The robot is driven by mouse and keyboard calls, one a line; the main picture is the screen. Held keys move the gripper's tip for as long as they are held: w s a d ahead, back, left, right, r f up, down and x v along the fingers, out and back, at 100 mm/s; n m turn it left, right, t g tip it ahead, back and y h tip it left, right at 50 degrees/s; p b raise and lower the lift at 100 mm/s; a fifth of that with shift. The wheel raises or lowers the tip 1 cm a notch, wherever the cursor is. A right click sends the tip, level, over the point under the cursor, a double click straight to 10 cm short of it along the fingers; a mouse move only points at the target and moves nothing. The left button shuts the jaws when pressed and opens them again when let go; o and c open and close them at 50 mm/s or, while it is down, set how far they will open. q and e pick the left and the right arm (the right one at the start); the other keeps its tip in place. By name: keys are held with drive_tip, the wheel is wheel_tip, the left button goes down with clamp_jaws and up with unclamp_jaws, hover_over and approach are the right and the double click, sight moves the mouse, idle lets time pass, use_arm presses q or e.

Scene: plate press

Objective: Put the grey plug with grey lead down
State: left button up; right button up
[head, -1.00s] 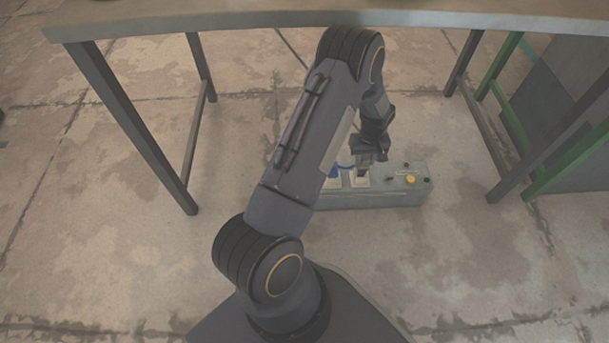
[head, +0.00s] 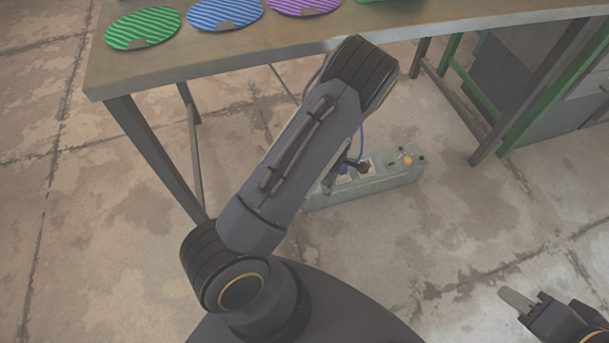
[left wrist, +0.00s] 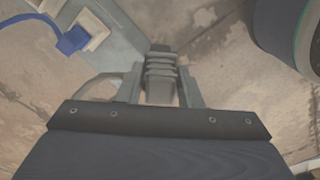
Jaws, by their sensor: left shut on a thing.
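My left gripper (left wrist: 161,92) is shut on the grey plug (left wrist: 161,68), a ribbed body between its two fingers in the left wrist view. A pale grey lead (left wrist: 92,80) curves beside the left finger. The plug is apart from the blue plug (left wrist: 73,40), which sits at a white socket on the grey socket box (left wrist: 122,40). In the head view the box (head: 385,186) lies on the floor, and my left arm mostly hides the left gripper. My right gripper (head: 512,297) is at the lower right; its finger gap cannot be made out.
A workbench (head: 240,52) stands above and behind the box, with green (head: 143,27), blue (head: 225,12) and purple striped discs on it. The box's right end carries a yellow button (head: 407,160). Bench legs stand on both sides. The floor in front of the box is clear.

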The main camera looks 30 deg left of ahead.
use_arm(q)
drive_tip(key=shift+w+a+f+b, duration=1.25)
drive_tip(key=shift+a+f, duration=0.4)
drive_tip(key=shift+f, duration=0.45)
drive_tip(key=shift+w+a+f+b, duration=1.1)
drive_tip(key=shift+w+a+f, duration=0.45)
drive_tip(key=shift+f, duration=0.55)
drive_tip(key=shift+w+a+f+b, duration=1.15)
drive_tip(key=shift+a+f, duration=0.65)
drive_tip(key=shift+f, duration=0.3)
drive_tip(key=shift+f, duration=0.2)
drive_tip(key=o, duration=1)
drive_tip(key=shift+r, duration=0.1)
